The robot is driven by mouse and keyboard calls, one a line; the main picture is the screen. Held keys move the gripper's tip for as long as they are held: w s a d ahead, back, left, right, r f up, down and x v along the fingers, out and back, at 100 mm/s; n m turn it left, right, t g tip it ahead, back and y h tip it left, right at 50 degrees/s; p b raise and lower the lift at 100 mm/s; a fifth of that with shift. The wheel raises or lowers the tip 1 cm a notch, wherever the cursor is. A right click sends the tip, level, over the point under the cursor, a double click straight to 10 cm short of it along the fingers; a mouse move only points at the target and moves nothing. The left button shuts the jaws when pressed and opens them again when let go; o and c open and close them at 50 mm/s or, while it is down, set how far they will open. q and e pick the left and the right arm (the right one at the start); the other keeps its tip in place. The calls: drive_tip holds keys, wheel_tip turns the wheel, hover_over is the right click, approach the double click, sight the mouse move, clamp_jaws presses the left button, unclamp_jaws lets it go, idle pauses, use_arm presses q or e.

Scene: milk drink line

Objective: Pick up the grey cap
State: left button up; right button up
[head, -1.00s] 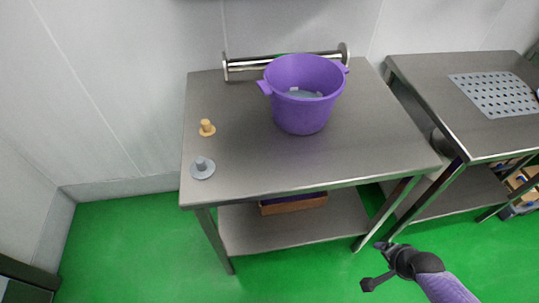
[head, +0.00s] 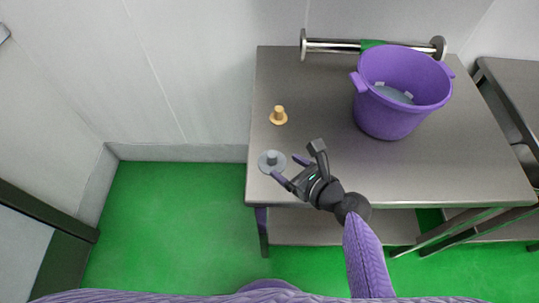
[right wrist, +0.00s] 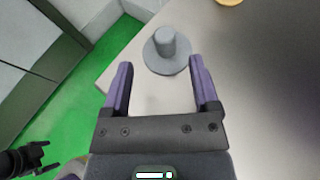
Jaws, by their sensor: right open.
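The grey cap (head: 271,161) is a flat round disc with a short upright knob. It stands on the metal table near its front left corner. It also shows in the right wrist view (right wrist: 166,52), just beyond the fingertips. My right gripper (head: 287,166) is open and empty, over the table's front edge, just right of and near the cap. In the right wrist view my right gripper (right wrist: 159,78) has its two purple fingers spread, with the cap ahead between their lines.
An orange cap (head: 278,116) stands behind the grey cap on the table (head: 315,88). A purple bucket (head: 392,118) stands at the back right, with grey things inside. A metal roller rail (head: 335,46) lies along the back edge. The table's left side is otherwise clear.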

sight(274, 155)
drive_tip(key=b+x, duration=0.1)
drive_tip(key=x, duration=0.1)
drive_tip(key=b+x, duration=0.1)
drive_tip(key=x, duration=0.2)
drive_tip(key=shift+w+d+f, duration=0.2)
drive_tip(key=shift+d, duration=0.05)
drive_tip(key=shift+w+a, duration=0.2)
drive_tip(key=shift+r, duration=0.1)
drive_tip(key=shift+c, duration=0.9)
clamp_jaws()
